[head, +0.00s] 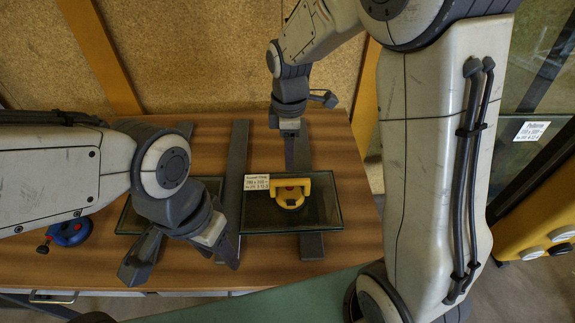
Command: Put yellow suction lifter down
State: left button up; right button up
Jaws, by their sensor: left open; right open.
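The yellow suction lifter (290,198) rests on the dark glass pane (322,208) at the right of the wooden table, beside a white paper label (256,183). Its yellow handle bar runs across the top of its round body. My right gripper (291,168) is open, pointing down just behind the lifter; it appears free of the handle, though the exact gap is hard to judge. My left gripper (183,262) is open and empty over the table's front left part, covering much of another glass pane (128,218).
Dark grey support bars (236,160) run front to back on the wooden table (350,205). A blue suction lifter (70,231) stands at the left. A yellow cabinet (535,215) stands at the right, beside a labelled glass panel (535,85). The table's right front is clear.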

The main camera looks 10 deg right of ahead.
jog(key=s+a+r+m, duration=0.1)
jog(key=s+a+m, duration=0.1)
jog(key=s, duration=0.5)
jog(key=s+a+r+m, duration=0.1)
jog(key=s+a+m, duration=0.2)
jog(key=s, duration=0.5)
jog(key=s+a+r+m+y, duration=0.1)
jog(key=s+a+m, duration=0.1)
jog(key=s, duration=0.5)
jog(key=shift+s+a+r+m, duration=0.15)
jog(key=shift+a+r+m, duration=0.2)
jog(key=shift+m, duration=0.25)
